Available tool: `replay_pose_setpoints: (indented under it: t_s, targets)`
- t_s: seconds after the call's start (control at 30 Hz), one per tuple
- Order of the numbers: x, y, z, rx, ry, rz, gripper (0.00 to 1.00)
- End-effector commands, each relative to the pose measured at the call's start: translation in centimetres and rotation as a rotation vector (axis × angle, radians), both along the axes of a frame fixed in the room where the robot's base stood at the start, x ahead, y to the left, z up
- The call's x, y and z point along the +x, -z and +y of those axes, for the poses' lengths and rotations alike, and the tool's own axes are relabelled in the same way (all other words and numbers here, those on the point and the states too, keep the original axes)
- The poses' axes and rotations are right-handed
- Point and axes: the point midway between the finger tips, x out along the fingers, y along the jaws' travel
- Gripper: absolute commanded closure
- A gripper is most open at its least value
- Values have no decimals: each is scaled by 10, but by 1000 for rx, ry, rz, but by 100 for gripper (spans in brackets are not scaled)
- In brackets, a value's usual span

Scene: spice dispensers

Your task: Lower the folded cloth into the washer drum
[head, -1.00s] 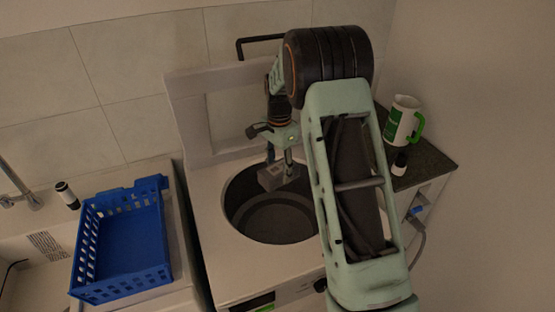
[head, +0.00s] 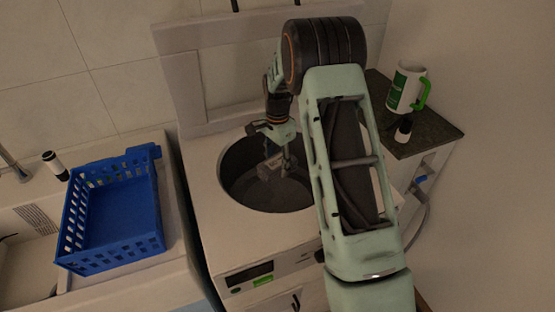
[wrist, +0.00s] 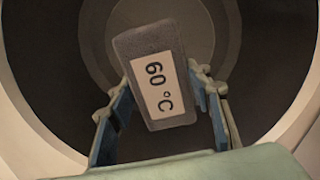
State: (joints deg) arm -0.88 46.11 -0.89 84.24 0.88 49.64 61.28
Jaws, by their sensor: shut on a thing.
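The washer (head: 225,238) is a white top-loader with its lid raised and a round dark drum opening (head: 240,187). My gripper (head: 274,165) reaches down into the drum opening. It is shut on the folded cloth (head: 268,172), a small grey block that looks dim inside the drum in the head view. In the wrist view the cloth (wrist: 150,52) carries a white label reading "60 °C" and sits tilted between the two fingers (wrist: 160,105). The drum floor (wrist: 185,28) shows beyond it. I cannot tell whether the cloth touches the floor.
A white and green mug (head: 405,88) and another small bottle (head: 403,130) stand on a dark shelf at the right. The drum's rim surrounds my gripper.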

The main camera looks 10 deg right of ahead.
Motion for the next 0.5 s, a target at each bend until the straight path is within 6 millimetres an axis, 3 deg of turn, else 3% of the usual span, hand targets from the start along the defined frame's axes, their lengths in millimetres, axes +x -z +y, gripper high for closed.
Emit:
replay_pose_setpoints:
  t_s: [0.5]
  targets:
    - [0, 68, 0, -1, -1, 2, 81]
